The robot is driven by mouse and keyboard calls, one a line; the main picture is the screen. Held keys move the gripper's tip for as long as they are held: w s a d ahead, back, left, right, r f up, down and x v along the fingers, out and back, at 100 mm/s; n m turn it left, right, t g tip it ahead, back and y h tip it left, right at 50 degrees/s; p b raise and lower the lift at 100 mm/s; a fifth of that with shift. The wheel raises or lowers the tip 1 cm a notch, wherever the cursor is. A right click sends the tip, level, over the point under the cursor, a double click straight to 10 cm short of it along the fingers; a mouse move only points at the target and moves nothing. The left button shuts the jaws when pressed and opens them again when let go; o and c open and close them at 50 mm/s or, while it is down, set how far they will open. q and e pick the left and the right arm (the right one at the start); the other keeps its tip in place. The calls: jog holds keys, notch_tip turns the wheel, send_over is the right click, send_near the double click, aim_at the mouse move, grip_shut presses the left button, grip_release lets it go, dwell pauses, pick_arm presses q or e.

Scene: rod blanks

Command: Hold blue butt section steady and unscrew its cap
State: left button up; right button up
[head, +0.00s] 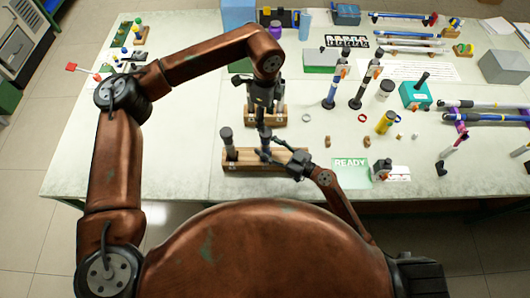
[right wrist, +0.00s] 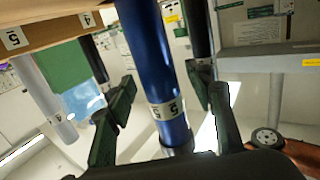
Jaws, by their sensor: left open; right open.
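The blue butt section (right wrist: 150,50) runs through the right wrist view, with a white label marked 5 and a silvery end (right wrist: 178,148). In the head view it stands in the front wooden rack (head: 245,166), mostly hidden by my grippers. My right gripper (head: 272,156) is open, low beside the rack. Its fingers (right wrist: 172,92) lie on either side of the blue tube, with gaps visible. My left gripper (head: 264,122) is higher, pointing down above the section, and is open. I cannot tell the cap apart from the dark parts under it, nor whether the left fingers touch it.
A dark-topped rod (head: 227,141) stands at the rack's left end. Another wooden rack (head: 279,115) is behind. A green READY card (head: 351,173) lies to the right. Upright rods (head: 330,92) and a yellow cylinder (head: 386,122) stand farther right.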

jog(key=shift+w+a, duration=0.2)
jog(key=shift+c, duration=0.7)
grip_shut()
